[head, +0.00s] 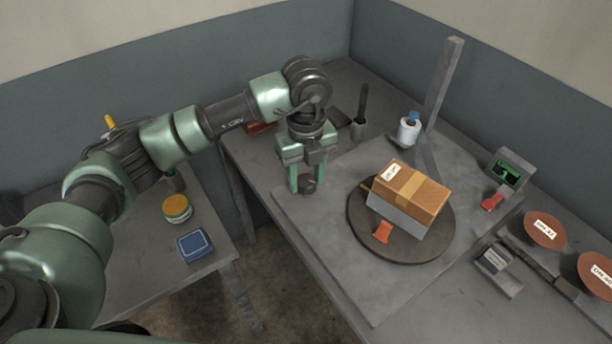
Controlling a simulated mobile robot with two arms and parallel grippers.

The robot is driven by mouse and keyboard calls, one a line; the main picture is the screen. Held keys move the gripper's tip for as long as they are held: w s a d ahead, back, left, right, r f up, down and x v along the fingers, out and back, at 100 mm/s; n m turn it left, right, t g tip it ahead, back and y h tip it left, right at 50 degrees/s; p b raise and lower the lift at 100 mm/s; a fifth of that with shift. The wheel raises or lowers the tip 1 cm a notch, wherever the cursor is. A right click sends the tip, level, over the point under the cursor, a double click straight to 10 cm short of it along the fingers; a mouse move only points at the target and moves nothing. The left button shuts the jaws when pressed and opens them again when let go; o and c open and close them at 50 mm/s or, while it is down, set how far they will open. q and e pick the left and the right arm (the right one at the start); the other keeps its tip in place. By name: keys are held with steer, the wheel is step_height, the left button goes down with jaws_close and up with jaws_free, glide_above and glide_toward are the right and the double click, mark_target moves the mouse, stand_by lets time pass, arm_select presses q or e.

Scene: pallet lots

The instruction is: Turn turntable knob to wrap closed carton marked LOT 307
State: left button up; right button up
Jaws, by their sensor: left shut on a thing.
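A closed brown carton (419,189) with a tape strip and a white label sits on the round dark turntable (362,229). The label is too small to read. The carton's lower part is covered in grey. An orange piece (382,232) is at the turntable's front. My left gripper (307,187) points down at the turntable's left and is shut on the dark knob (308,185), which is partly hidden between the fingers. My right gripper is not in view.
A grey post (442,90) and a white roll (408,130) stand behind the turntable. A green-screened device (508,170) and two reddish round plates (544,229) are at right. A side table at left holds an orange-lidded jar (176,208) and a blue box (195,245).

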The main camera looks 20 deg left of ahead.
mark_target(306, 180)
arm_select(q)
steer(key=shift+w+r, duration=0.1)
steer(key=o, duration=1.4)
step_height(306, 180, up, 8)
steer(key=shift+f+b, duration=0.1)
steer(key=shift+b, duration=0.5)
